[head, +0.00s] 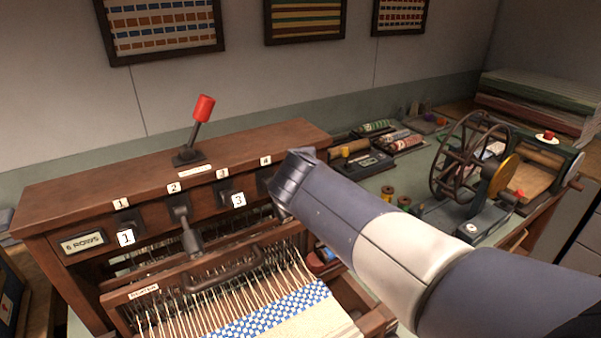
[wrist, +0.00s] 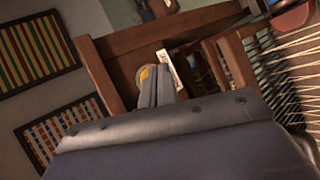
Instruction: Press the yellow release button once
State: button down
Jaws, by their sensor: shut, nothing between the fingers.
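In the wrist view a small yellow patch, likely the yellow release button (wrist: 145,73), shows beside my fingertips on a rounded mount on the brown wooden loom frame. My gripper (wrist: 156,82) is shut and empty, its fingers covering part of the yellow patch. I cannot tell whether the fingertips touch it. In the head view my arm reaches to the right end of the loom (head: 60,212), and its end hides the fingers and the button.
A red-knobbed lever (head: 203,108) stands on the loom top. Numbered levers and a beater (head: 145,292) with threads and blue-white cloth (head: 270,318) lie in front. A wheeled winder (head: 470,165) and spools stand on the bench at right.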

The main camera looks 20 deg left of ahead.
jog(key=shift+w+a, duration=0.3)
jog(key=shift+a, duration=0.05)
dwell(0.8)
jog(key=shift+s+d, duration=0.1)
jog(key=shift+d, duration=0.05)
jog(key=shift+s+d, duration=0.5)
dwell(0.4)
jog(key=shift+s+d+b, duration=0.6)
jog(key=shift+s+d, duration=1.05)
jog(key=shift+d, duration=0.25)
jog(key=s+d, duration=0.2)
jog(key=d, duration=0.1)
jog(key=shift+s, duration=0.2)
jog(key=shift+a, duration=0.1)
